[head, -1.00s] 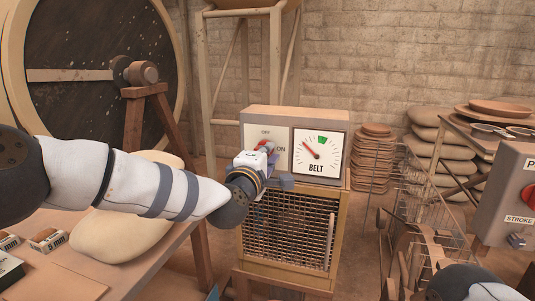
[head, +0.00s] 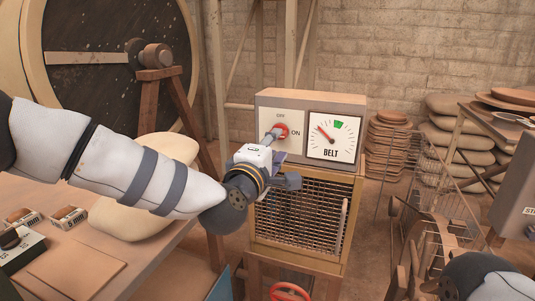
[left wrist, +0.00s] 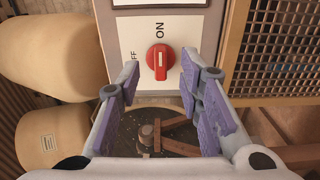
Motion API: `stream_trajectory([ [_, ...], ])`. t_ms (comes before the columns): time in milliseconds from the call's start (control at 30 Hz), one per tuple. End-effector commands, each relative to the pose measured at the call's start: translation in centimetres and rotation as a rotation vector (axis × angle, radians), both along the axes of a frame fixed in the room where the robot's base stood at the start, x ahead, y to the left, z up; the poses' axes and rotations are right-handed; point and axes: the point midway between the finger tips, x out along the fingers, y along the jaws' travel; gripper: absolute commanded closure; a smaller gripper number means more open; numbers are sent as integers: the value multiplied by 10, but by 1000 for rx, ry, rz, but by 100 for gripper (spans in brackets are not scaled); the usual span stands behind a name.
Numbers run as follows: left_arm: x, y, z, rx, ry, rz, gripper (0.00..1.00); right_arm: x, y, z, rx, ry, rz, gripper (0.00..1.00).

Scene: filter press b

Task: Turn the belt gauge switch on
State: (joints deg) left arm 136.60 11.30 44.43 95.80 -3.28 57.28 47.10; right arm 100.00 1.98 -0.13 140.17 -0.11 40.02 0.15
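The belt gauge switch (head: 281,130) is a round red knob on a pale panel, with OFF above it and ON to its right in the head view. In the left wrist view the red knob (left wrist: 160,60) has a white mark that runs in line with the ON label. The BELT gauge (head: 333,138) has its needle left of the green zone. My left gripper (left wrist: 160,65) is open, with its purple-padded fingers on either side of the knob; contact cannot be told. My right arm shows at the lower right; its fingers cannot be made out clearly.
The switch box (head: 310,99) stands above a mesh guard (head: 300,215). A red handwheel (head: 290,291) is below.

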Motion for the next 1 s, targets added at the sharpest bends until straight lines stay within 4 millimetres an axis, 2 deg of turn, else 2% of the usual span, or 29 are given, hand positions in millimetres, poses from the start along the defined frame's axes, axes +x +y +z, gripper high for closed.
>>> stream_trajectory([
  [100,-28,10,0,1,0,-1,67,0,0,0,0,0,0,100],
  [267,-53,18,0,1,0,1,67,0,0,0,0,0,0,100],
  [600,-59,19,0,2,-2,1,67,0,0,0,0,0,0,100],
  [667,-61,19,-5,14,8,-3,67,0,0,0,0,-1,0,100],
  [767,-76,18,-49,114,87,-37,67,4,0,4,1,-12,0,100],
  [833,-101,21,-103,244,187,-89,67,7,0,9,0,-25,-1,100],
  [900,-137,29,-163,391,303,-158,67,12,0,13,0,-40,-1,100],
  [967,-174,39,-209,512,402,-228,67,16,0,17,1,-52,-2,100],
  [1000,-202,48,-237,589,468,-280,67,18,0,20,0,-60,-2,100],
])
